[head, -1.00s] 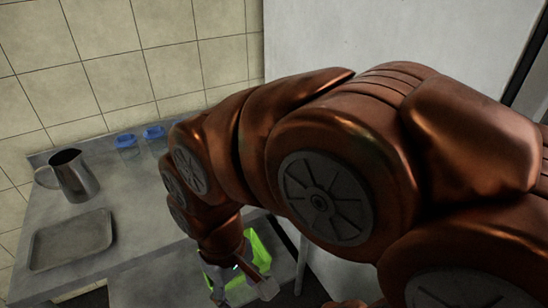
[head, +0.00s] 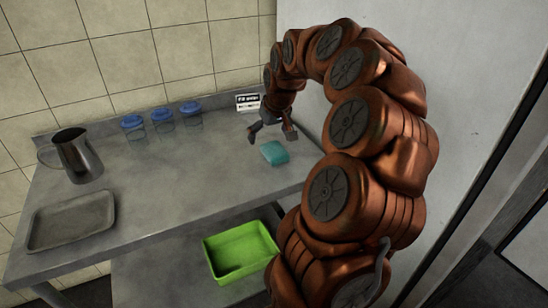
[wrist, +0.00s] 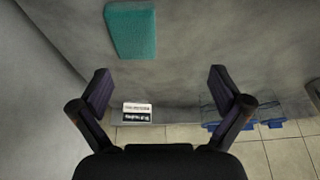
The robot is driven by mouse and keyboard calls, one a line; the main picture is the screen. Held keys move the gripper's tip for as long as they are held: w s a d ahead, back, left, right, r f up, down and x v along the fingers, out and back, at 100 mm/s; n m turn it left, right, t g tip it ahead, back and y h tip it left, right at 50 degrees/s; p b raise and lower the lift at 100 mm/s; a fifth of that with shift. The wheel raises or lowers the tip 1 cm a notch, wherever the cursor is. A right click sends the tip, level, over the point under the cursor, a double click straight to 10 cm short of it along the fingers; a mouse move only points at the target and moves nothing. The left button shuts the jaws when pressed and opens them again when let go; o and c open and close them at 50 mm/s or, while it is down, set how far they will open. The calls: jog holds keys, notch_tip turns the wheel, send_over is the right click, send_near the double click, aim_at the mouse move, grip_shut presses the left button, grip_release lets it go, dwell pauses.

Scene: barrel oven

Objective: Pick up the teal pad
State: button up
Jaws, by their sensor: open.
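The teal pad (head: 274,152) lies flat on the metal table (head: 190,180), toward its right end. It also shows in the wrist view (wrist: 133,31), at the top left of centre, beyond the fingertips. My gripper (head: 270,136) is open and empty, above the table just behind the pad in the head view. In the wrist view its two fingers (wrist: 160,85) are spread apart, with nothing between them but the table surface and a small sign. The pad is not touched, as far as I can see.
A small black-and-white sign (head: 248,102) stands by the back wall. Several blue-lidded jars (head: 163,118) stand along the back edge. A metal pitcher (head: 77,155) and a grey tray (head: 72,220) are at the left. A green bin (head: 240,250) sits lower down, in front. The table's middle is clear.

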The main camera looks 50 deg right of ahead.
aim_at(275, 150)
jog(key=d, duration=0.1)
jog(key=d+f, duration=0.1)
jog(key=d, duration=0.1)
jog(key=shift+s+d+m, duration=0.15)
jog(key=shift+d+m, duration=0.15)
jog(key=shift+d+f+h, duration=0.2)
jog(key=shift+f+h, duration=0.05)
jog(key=shift+h, duration=0.05)
jog(key=shift+x, duration=1.05)
jog(key=shift+a+f+p, duration=0.1)
jog(key=shift+f+p, duration=0.35)
jog(key=shift+f, duration=0.05)
jog(key=p+x, duration=0.1)
jog(key=x, duration=0.3)
jog(key=shift+f+b, duration=0.3)
jog(key=shift+b, duration=0.2)
jog(key=shift+c, duration=0.4)
jog(key=c, duration=1.1)
